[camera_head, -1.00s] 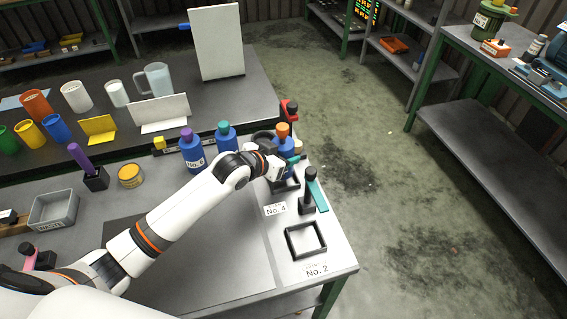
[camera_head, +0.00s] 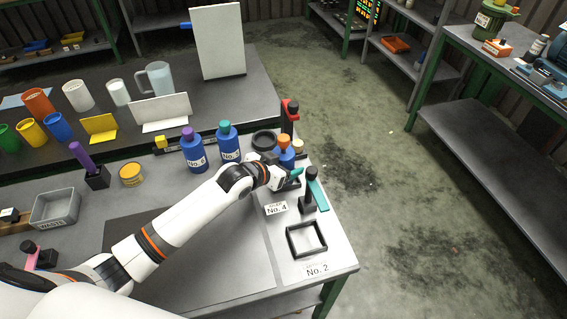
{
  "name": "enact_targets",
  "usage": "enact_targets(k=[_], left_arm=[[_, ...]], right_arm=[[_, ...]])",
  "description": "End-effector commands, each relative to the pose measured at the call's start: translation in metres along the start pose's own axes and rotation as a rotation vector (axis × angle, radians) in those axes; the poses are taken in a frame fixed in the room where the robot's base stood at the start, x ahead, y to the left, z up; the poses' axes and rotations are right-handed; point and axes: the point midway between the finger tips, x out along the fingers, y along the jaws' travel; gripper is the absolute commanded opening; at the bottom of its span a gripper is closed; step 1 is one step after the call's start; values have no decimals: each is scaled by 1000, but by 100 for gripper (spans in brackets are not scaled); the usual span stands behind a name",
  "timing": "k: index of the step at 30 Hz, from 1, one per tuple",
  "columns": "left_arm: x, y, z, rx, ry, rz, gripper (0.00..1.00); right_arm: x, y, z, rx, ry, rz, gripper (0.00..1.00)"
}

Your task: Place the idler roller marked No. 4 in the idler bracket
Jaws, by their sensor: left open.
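The gripper's jaws are small and partly hidden by my own wrist. A small teal piece (camera_head: 297,172) shows at the fingertips; I cannot tell whether it touches them. A label reading No. 4 (camera_head: 277,208) lies on the bench below the gripper. I cannot clearly make out the idler roller or the idler bracket; my arm covers part of this area. My right gripper is not in view.
A black post on a base (camera_head: 310,190) stands right of the gripper, beside a teal strip (camera_head: 319,196). A black square frame (camera_head: 306,251) lies nearer, by the No. 2 label (camera_head: 317,270).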

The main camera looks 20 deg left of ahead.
Motion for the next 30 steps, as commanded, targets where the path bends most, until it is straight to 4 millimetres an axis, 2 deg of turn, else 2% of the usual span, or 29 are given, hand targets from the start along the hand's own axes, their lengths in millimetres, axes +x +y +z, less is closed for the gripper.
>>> enact_targets(k=[4, 7, 21, 25, 30], left_arm=[[-2, 0, 4, 0, -1, 0, 76], [-11, 0, 1, 1, 0, 0, 76], [-100, 0, 1, 1, 2, 0, 76], [-115, 0, 2, 1, 0, 0, 76], [-121, 0, 3, 0, 0, 0, 76]], right_arm=[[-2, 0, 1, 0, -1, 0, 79], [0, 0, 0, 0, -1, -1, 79], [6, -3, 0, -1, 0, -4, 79], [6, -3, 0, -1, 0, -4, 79], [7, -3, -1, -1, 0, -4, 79]])
